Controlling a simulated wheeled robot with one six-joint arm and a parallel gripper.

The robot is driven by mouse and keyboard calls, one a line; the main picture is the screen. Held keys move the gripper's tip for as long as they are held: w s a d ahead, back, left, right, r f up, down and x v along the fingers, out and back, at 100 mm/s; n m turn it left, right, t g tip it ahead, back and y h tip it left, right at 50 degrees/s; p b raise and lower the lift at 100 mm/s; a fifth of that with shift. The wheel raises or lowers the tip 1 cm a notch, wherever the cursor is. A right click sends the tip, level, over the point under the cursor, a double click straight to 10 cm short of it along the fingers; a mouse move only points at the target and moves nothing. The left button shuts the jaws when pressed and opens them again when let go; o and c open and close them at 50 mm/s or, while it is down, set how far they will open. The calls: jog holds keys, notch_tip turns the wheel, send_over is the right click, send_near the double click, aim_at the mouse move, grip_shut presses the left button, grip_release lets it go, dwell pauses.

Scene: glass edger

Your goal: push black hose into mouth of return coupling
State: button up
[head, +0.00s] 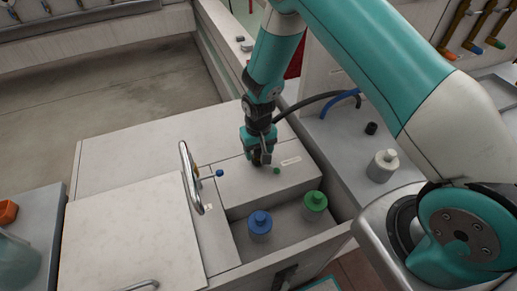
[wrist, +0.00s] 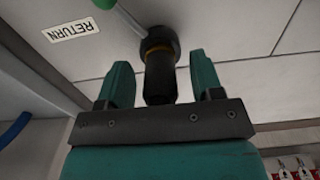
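The black hose (head: 304,104) arcs from the right-hand ledge to behind my gripper (head: 260,160) in the head view. In the wrist view, its thick black end (wrist: 160,78) lies between the fingers of my gripper (wrist: 162,82). The fingers are open, with a gap on each side of the hose. The dark round return coupling (wrist: 160,38) is at the hose's far end, with a brass band between them. The hose end appears lined up with the coupling and meeting it; how deep it sits cannot be seen. The RETURN label (wrist: 72,31) is beside it.
A green knob (head: 277,171) sits close to my gripper. A blue-capped bottle (head: 260,226) and a green-capped bottle (head: 314,206) stand in the recess in front. A metal handle (head: 190,178) rises at left. A blue hose (head: 341,101) and a pale bottle (head: 382,166) are at right.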

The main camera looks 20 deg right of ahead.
notch_tip(320, 180, up, 17)
jog(key=b, duration=0.3)
jog(key=shift+r, duration=0.2)
dwell(0.5)
jog(key=s+a+r+n+y, duration=0.1)
jog(key=s+r, duration=0.3)
jog(key=s, duration=0.4)
jog(key=s+a+r+n+y, duration=0.1)
jog(key=s+a+r+n, duration=0.1)
jog(key=s+r, duration=0.3)
jog(key=s+a+r+n+y, duration=0.1)
jog(key=s+r+n, duration=0.3)
jog(key=s, duration=0.7)
jog(key=shift+s+a+r+y, duration=0.3)
jog(key=shift+r+y, duration=0.2)
jog(key=shift+y, duration=0.1)
